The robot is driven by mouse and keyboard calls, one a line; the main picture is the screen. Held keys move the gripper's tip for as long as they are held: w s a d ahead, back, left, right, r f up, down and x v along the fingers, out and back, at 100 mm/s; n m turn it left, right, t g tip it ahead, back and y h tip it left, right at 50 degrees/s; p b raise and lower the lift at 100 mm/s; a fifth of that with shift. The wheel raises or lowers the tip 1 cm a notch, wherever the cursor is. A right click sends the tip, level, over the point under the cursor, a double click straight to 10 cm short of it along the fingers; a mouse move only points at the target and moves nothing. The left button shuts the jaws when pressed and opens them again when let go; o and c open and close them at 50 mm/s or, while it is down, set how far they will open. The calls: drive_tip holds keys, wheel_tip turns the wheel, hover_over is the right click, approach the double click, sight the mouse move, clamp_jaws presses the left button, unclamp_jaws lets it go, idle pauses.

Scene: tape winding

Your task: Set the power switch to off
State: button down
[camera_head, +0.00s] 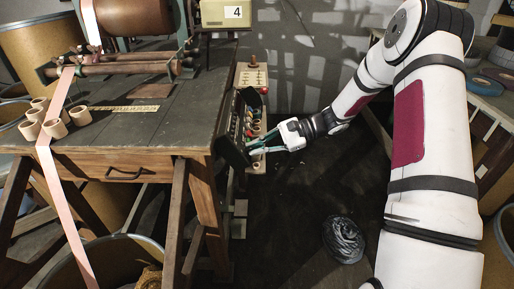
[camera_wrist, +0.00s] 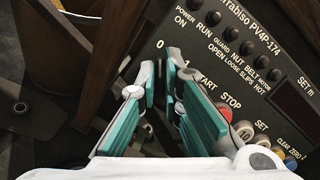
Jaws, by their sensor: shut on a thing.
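The dark control panel (camera_wrist: 222,62) fills the upper right of the wrist view, tilted, with white lettering. The 0 and 1 marks of the power switch sit right at my fingertips. My gripper (camera_wrist: 163,75) has its teal-padded fingers closed in around the switch knob, which is mostly hidden between them, so its setting cannot be read. In the head view my gripper (camera_head: 252,146) reaches from the right to the panel (camera_head: 234,125) at the right end of the workbench.
Beside the fingers are a red STOP button (camera_wrist: 224,111) and a white SET knob (camera_wrist: 244,130). The wooden workbench (camera_head: 130,155) carries a pink tape and several cardboard rings. A dark coiled bundle (camera_head: 343,239) lies on the floor; the floor around it is clear.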

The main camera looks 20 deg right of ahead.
drive_tip(key=c, duration=1.7)
unclamp_jaws()
drive_tip(key=v, duration=1.2)
drive_tip(key=shift+s, duration=0.1)
